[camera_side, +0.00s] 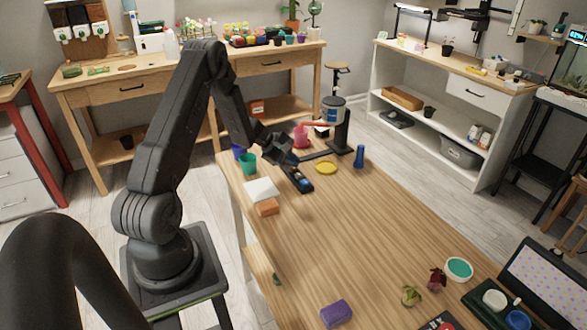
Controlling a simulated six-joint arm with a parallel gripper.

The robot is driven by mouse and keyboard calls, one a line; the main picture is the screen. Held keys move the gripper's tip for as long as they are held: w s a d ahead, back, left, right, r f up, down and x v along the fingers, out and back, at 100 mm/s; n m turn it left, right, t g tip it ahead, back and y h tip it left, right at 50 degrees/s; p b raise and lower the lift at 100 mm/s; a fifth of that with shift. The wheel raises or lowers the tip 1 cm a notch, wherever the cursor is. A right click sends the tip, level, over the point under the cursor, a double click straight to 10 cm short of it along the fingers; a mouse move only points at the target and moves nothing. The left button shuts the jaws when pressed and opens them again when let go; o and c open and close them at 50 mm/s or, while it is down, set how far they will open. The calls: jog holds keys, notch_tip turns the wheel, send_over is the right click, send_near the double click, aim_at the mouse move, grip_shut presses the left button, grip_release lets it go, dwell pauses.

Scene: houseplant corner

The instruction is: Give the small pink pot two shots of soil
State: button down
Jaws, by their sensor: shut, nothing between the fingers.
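The small pink pot (301,137) stands at the far end of the wooden table, just behind my gripper and partly hidden by my wrist. My gripper (291,160) is shut and empty, low over the table in front of the pot. A small black unit with blue parts (301,183) lies just below it; I cannot tell whether they touch.
Teal (248,165) and purple (238,151) pots stand left of the gripper. A white pad (261,190), orange block (267,207), yellow dish (326,168) and blue upright object (360,156) are nearby. A purple sponge (336,313) lies in front; the table's middle is clear.

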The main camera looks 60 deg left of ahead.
aim_at(293, 169)
jog(key=shift+f, duration=0.55)
dwell(0.6)
jog(key=shift+r, duration=1)
jog(key=shift+r, duration=2.5)
dwell(0.6)
notch_tip(293, 169, up, 4)
jog(key=shift+f, duration=0.1)
dwell(0.4)
